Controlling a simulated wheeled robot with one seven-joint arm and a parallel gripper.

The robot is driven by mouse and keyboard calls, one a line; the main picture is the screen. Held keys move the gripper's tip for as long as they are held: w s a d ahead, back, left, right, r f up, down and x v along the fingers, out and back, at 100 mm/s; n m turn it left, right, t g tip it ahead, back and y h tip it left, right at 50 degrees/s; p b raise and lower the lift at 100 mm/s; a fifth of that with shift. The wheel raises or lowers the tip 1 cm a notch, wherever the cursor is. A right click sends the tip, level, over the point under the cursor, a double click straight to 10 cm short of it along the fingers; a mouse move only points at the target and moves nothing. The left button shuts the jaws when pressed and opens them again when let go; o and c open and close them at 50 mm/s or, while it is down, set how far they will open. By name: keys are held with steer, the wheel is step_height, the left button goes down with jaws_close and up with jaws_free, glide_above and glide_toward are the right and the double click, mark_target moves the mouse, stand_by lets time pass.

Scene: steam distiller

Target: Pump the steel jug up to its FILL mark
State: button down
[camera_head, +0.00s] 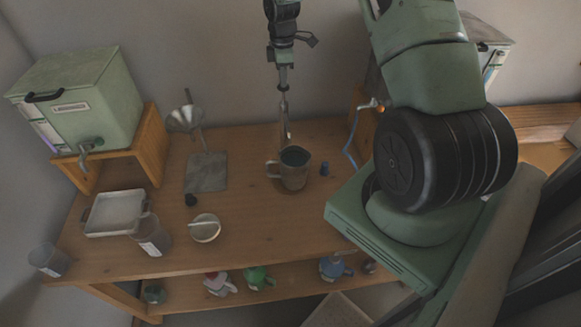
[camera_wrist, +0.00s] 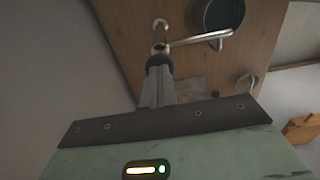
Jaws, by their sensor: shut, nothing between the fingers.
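The steel jug (camera_head: 290,179) stands upright on the wooden table, its handle to the left and its inside dark. I cannot make out its FILL mark or liquid level. In the wrist view the jug (camera_wrist: 212,18) shows at the top, partly cut off. A metal pump (camera_head: 285,128) rises behind the jug; in the wrist view its spout (camera_wrist: 200,40) reaches right toward the jug's mouth. My gripper (camera_head: 283,88) points down over the pump. Its shut, empty fingers (camera_wrist: 159,68) are right at the pump's top; I cannot tell whether they touch it.
A green tank (camera_head: 85,95) with a tap stands on a wooden stand at left. A funnel (camera_head: 185,118), white tray (camera_head: 115,213), clear beaker (camera_head: 151,236) and small dish (camera_head: 205,228) are left of the jug. My arm covers the right side.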

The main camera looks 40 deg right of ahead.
mark_target(283, 90)
steer(key=shift+f, duration=0.1)
stand_by(0.3)
steer(key=shift+f+b, duration=1.35)
steer(key=shift+f, duration=0.7)
steer(key=shift+r+p, duration=1.55)
steer(key=shift+r, duration=0.6)
steer(key=shift+f, duration=0.1)
steer(key=shift+r+p, duration=2.3)
steer(key=shift+r, duration=0.85)
